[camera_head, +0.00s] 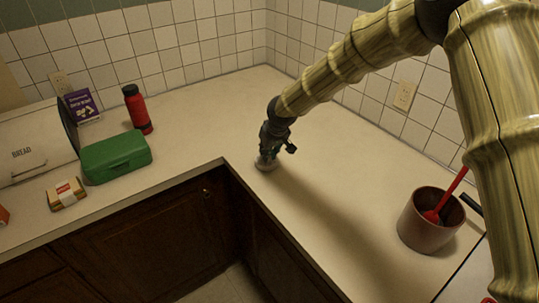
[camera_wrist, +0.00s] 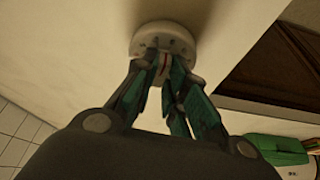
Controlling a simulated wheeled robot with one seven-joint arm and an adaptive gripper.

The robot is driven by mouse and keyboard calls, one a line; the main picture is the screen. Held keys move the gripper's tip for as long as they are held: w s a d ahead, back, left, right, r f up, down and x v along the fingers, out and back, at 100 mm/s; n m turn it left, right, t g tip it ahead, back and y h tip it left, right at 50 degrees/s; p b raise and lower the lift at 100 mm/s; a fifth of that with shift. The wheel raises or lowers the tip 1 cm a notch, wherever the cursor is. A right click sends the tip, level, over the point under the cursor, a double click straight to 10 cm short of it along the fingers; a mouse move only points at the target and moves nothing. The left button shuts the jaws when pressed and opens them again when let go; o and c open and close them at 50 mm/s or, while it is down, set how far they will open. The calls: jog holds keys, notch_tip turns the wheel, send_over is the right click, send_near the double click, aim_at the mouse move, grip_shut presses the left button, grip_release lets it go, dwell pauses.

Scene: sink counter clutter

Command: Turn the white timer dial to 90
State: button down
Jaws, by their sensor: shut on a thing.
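The white timer dial (camera_wrist: 163,38) is a round disc with dark marks around its face. It sits on the counter, and in the head view it shows as a small pale shape (camera_head: 266,163) near the counter's inner corner, mostly hidden under my gripper. My gripper (camera_wrist: 164,72) points down onto it, with both fingers closed around a narrow raised part at the dial's middle. A small reddish line shows on that part between the fingertips. The marks are too small to read, so the dial's setting cannot be told.
At left stand a bread bin (camera_head: 27,155), a green box (camera_head: 115,157), a red bottle (camera_head: 137,109), a purple box (camera_head: 82,106) and a small packaged item (camera_head: 66,193). A brown pot (camera_head: 421,228) with a red utensil stands at right. The counter around the dial is clear; its front edge is close.

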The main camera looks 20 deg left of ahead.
jog(key=shift+f+m, duration=0.15)
jog(key=shift+m, duration=0.15)
jog(key=c, duration=1.4)
grip_release()
jog(key=shift+c, duration=0.2)
jog(key=shift+d+r, duration=0.15)
jog(key=shift+r, duration=0.45)
jog(key=v, duration=1)
jog(key=shift+s+r, duration=0.3)
jog(key=shift+r, duration=0.05)
